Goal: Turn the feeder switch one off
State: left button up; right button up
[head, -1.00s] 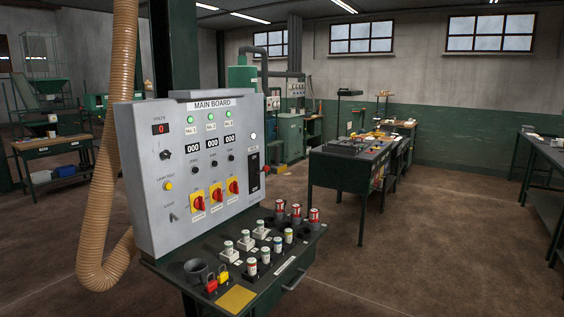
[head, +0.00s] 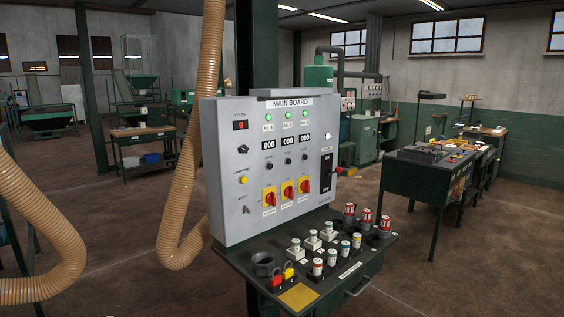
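The main board (head: 222,190) is a grey upright panel on a green stand, in the middle of the head view. It carries three red rotary switches on yellow plates in a row: a left one (head: 269,198), a middle one (head: 288,191) and a right one (head: 305,186). Their labels are too small to read, so I cannot tell which is feeder switch one. Green lamps (head: 268,118) are lit above the counters. Neither of my grippers is in view.
A green shelf (head: 342,296) below the panel holds a black cup (head: 262,264), red (head: 277,280) and yellow (head: 288,271) padlocks and several small cylinders. A ribbed hose (head: 183,215) hangs left of the board. The floor (head: 405,285) at right is open.

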aim_at(270, 199)
jog(key=i+l+u, duration=0.55)
jog(key=i+l, duration=0.15)
jog(key=l, duration=0.1)
